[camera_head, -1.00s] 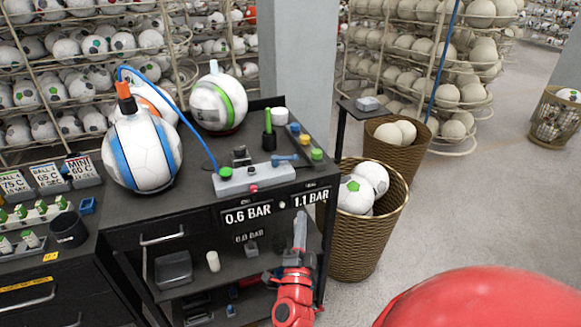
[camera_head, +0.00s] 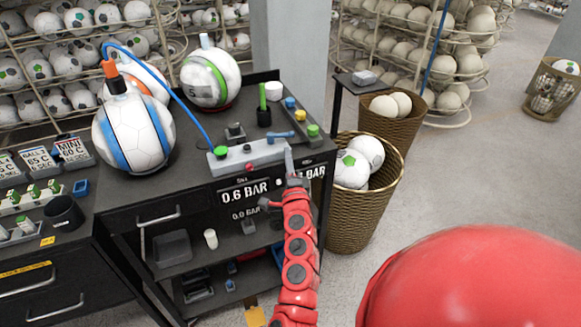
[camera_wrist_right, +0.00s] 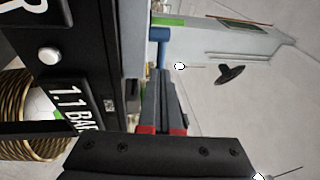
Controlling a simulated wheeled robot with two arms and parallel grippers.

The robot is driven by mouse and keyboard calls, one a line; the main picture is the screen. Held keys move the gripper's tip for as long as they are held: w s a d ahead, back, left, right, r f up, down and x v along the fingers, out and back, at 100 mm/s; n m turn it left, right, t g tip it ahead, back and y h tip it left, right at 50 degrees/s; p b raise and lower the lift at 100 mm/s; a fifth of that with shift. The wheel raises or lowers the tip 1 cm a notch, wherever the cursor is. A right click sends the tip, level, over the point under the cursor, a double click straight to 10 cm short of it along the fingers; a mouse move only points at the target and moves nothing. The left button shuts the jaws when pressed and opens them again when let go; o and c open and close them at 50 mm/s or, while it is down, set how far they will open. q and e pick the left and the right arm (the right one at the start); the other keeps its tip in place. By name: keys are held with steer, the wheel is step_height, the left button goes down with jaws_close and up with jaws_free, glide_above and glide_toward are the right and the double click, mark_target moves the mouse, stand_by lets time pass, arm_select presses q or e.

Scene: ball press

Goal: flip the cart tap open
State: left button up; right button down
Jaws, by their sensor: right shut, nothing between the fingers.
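The cart's grey valve block (camera_head: 250,156) sits at the front edge of the black cart top, with a green knob at its left end and a red button on its front. A blue tap lever (camera_head: 280,135) lies along its back right. My right gripper (camera_head: 289,153) is shut and empty, pointing up at the block's right end, close to the lever. In the right wrist view, the shut fingers (camera_wrist_right: 163,82) point toward a blue part (camera_wrist_right: 163,45), apparently the lever. Whether they touch it I cannot tell. My left gripper is out of view.
A blue and white ball (camera_head: 136,135) stands on the cart, joined by a blue hose to the block. A green-topped black holder (camera_head: 264,115) stands behind the lever. The wicker basket (camera_head: 366,215) of balls is close on the right.

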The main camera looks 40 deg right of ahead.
mark_target(285, 135)
steer(key=x, duration=0.3)
steer(key=shift+w+d+r+p, duration=0.2)
steer(key=shift+w+p, duration=0.1)
steer(key=shift+p, duration=0.1)
steer(key=shift+w+d, duration=0.2)
steer(key=shift+w, duration=0.15)
steer(key=y+b, duration=0.1)
steer(key=n+t+y+b, duration=0.1)
steer(key=b, duration=0.1)
steer(key=d+n+y+b, duration=0.1)
steer(key=y+b, duration=0.1)
steer(key=shift+w+d+t, duration=0.15)
steer(key=shift+w+t, duration=0.2)
steer(key=shift+t, duration=0.05)
steer(key=shift+r+n+y+b, duration=0.15)
steer(key=shift+n+y+b, duration=0.15)
steer(key=shift+n, duration=0.1)
steer(key=shift+r, duration=0.3)
